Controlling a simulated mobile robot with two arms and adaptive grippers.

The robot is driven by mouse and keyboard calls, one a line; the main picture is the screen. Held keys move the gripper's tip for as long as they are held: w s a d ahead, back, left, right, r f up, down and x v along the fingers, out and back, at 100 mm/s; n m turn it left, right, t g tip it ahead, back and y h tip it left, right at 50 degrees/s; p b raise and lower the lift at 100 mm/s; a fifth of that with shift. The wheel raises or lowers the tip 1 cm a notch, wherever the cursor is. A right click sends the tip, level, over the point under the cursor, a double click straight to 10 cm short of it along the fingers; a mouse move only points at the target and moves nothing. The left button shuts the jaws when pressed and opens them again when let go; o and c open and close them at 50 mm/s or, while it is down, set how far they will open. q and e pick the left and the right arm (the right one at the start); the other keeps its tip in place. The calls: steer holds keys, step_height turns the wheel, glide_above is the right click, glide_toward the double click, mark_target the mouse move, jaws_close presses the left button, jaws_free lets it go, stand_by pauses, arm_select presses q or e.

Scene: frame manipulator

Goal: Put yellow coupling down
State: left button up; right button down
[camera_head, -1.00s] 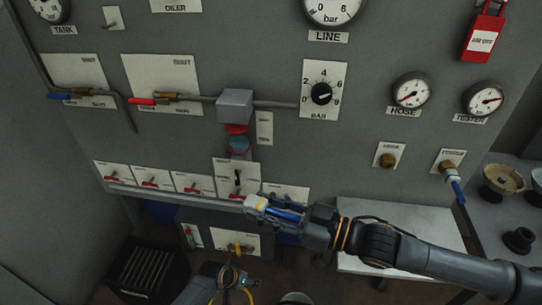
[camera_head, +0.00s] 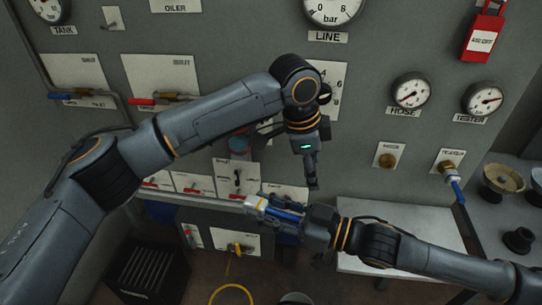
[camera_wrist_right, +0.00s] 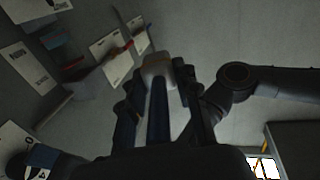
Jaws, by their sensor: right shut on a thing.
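A yellow fitting (camera_head: 239,247) sits at the low white panel in the head view, with a thin yellow line hanging from it. A yellow hose loop (camera_head: 232,292) lies below, near the floor. I cannot tell which part is the coupling. My right gripper (camera_head: 268,207) is shut on a blue bar-like piece (camera_head: 285,213) with a pale tip. In the right wrist view this piece (camera_wrist_right: 158,105) lies between the fingers, its pale block (camera_wrist_right: 157,66) at the far end. My left gripper (camera_head: 311,178) points down just above the right one; its fingers look narrow and their gap is unclear.
The grey wall panel has gauges (camera_head: 410,91) and a row of small switches (camera_head: 193,184). A blue hose end (camera_head: 455,188) hangs from a right-hand port. A pale table (camera_head: 430,220) stands behind my right arm. A black crate (camera_head: 148,272) is on the floor.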

mark_target(247, 198)
arm_select(q)
steer(key=s+a+r+m+t+y, duration=0.1)
steer(key=s+a+r+m+y, duration=0.3)
steer(key=s+a+r+y, duration=0.45)
steer(key=shift+h, duration=0.85)
steer(key=x, duration=0.3)
steer(key=a+x, duration=0.1)
steer(key=x, duration=0.6)
steer(key=shift+w+a+f, duration=0.1)
steer(key=shift+w+a, duration=0.2)
steer(key=shift+w, duration=0.05)
steer(key=shift+c, duration=0.2)
steer(key=c, duration=0.7)
steer(key=o, duration=0.7)
steer(key=shift+o, duration=0.2)
